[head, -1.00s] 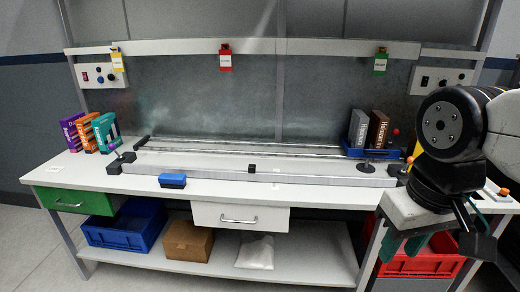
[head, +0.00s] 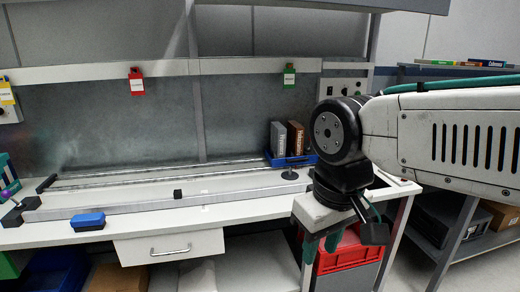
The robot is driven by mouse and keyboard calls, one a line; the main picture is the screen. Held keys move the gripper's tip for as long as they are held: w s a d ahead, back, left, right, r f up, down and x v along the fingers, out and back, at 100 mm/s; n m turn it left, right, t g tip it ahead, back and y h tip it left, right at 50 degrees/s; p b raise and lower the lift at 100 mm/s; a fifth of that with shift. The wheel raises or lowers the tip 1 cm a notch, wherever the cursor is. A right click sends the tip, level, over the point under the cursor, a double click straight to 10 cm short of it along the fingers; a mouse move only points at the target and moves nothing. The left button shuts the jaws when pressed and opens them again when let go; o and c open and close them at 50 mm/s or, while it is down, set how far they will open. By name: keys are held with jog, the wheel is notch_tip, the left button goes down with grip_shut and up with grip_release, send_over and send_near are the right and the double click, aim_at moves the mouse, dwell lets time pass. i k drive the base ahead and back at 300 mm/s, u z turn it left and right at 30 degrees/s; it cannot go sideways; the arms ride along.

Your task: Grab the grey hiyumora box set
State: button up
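A grey box (head: 278,139), likely the hiyumora set, stands upright in a blue tray (head: 285,163) at the right end of the workbench. Its lettering is too small to read. A brown box (head: 296,141) stands right beside it in the same tray. My gripper (head: 322,246) hangs below the white end block of my arm, in front of the bench's right end. It is nearer to me than the tray and apart from both boxes. Its two dark green fingers are spread, with nothing seen between them.
A long metal rail (head: 120,208) runs along the bench (head: 235,210), with a blue brush-like block (head: 87,222) in front. A red crate (head: 350,252) sits below, behind my gripper. Shelves with several boxes (head: 487,62) stand at the right. A drawer (head: 170,246) is under the bench.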

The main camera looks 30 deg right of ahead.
aim_at(278, 132)
jog(key=u, duration=0.05)
jog(key=k, duration=0.6)
jog(key=z, duration=0.8)
jog(key=i, duration=1.75)
jog(key=u, duration=0.25)
